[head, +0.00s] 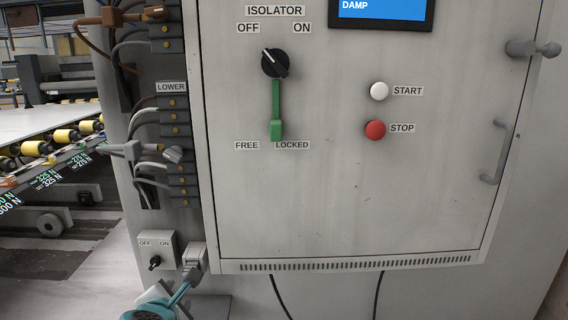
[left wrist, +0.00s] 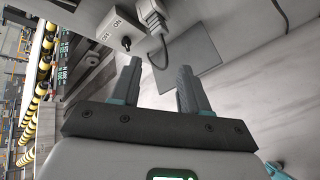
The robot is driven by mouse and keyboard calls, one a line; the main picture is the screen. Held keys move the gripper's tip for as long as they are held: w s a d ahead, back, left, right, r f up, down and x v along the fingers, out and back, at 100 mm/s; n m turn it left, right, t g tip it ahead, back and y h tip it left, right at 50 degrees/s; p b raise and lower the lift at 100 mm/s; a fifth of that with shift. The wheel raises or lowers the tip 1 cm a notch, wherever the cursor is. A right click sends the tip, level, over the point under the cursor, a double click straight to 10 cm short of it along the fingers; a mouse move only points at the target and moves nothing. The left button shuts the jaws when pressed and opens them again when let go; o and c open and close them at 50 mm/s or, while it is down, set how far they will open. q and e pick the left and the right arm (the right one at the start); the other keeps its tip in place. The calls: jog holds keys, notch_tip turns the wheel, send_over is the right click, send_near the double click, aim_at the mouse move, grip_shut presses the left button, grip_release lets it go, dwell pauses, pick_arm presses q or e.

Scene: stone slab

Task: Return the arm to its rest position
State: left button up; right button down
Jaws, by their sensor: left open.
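My left gripper (left wrist: 159,70) is open in the left wrist view. Its two grey fingers stand apart with nothing between them. Past the fingertips are a grey plug (left wrist: 152,18) with a cable and a small OFF/ON switch box (left wrist: 115,35). In the head view, teal parts of my left arm show at the bottom left, below the switch box (head: 155,250) and the plug (head: 194,262); I cannot make out the fingertips there.
The grey cabinet (head: 330,215) carries an isolator knob (head: 274,62), a green lever (head: 276,110), a white START button (head: 379,91) and a red STOP button (head: 375,130). A terminal column (head: 175,110) with cables is at left. A roller conveyor (head: 65,136) stands further left.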

pick_arm(q)
jog(key=s+d+f+m+g+h, duration=0.15)
jog(key=s+f+m+g, duration=0.4)
jog(key=f, duration=1.05)
jog(key=s+d+f+m+g+h, duration=0.15)
jog(key=s+f+m, duration=0.55)
jog(key=f, duration=0.9)
jog(key=s+d+f+m+g+h, duration=0.2)
jog(key=s+d+f+m, duration=0.15)
jog(key=s+m, duration=0.3)
jog(key=s+d+f+m+g+h, duration=0.1)
jog(key=s+d+f+m+g, duration=0.1)
jog(key=s+d+m, duration=0.35)
notch_tip(320, 180, up, 15)
jog(key=s+a+p, duration=0.1)
jog(key=s+p, duration=0.1)
jog(key=p, duration=1.2)
jog(key=shift+s+a+f, duration=0.15)
jog(key=shift+s+a, duration=0.05)
jog(key=shift+s, duration=0.15)
jog(key=shift+w+f+m, duration=0.1)
jog(key=shift+m, duration=0.15)
